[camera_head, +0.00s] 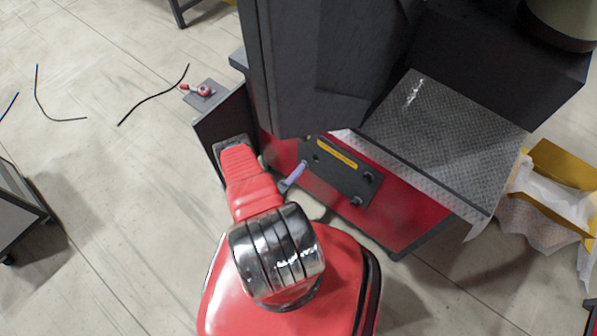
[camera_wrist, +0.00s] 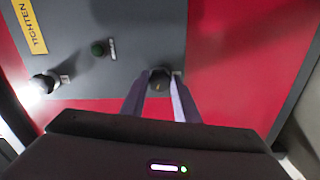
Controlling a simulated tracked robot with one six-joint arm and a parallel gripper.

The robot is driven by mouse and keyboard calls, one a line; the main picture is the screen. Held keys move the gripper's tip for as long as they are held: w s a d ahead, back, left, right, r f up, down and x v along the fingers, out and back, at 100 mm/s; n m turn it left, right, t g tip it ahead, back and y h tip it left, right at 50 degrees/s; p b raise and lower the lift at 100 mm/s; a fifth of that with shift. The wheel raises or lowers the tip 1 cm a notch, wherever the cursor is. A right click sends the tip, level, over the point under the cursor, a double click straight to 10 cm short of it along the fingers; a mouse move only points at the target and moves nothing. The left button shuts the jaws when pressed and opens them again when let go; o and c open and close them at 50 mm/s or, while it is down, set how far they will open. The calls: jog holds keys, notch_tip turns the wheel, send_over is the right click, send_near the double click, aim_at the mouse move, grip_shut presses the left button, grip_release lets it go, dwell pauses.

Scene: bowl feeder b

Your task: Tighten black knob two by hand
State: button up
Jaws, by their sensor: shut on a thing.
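A dark grey panel (camera_head: 335,180) with a yellow label (camera_head: 331,151) is on the red machine front. In the wrist view the label (camera_wrist: 30,25) reads TIGHTEN. My gripper (camera_wrist: 160,84) has its two pale purple fingers on either side of a black knob (camera_wrist: 160,78) near the panel's edge, shut on it. A small mark on that knob is too blurred to read. In the head view, my fingers (camera_head: 293,176) reach the panel's left end.
A metal tread plate (camera_head: 440,125) slopes above the red front (camera_head: 415,212). A dark machine housing (camera_head: 320,70) overhangs the panel. A yellow box (camera_head: 560,170) with white wrapping stands at the right. Cables (camera_head: 150,97) lie on the open floor at the left.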

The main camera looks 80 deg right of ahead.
jog(key=shift+s+a+f, duration=0.15)
jog(key=shift+s+a, duration=0.05)
jog(key=shift+s, duration=0.1)
jog(key=o, duration=1)
jog(key=shift+w+d, duration=0.15)
jog(key=shift+w, duration=0.05)
jog(key=shift+o, duration=0.2)
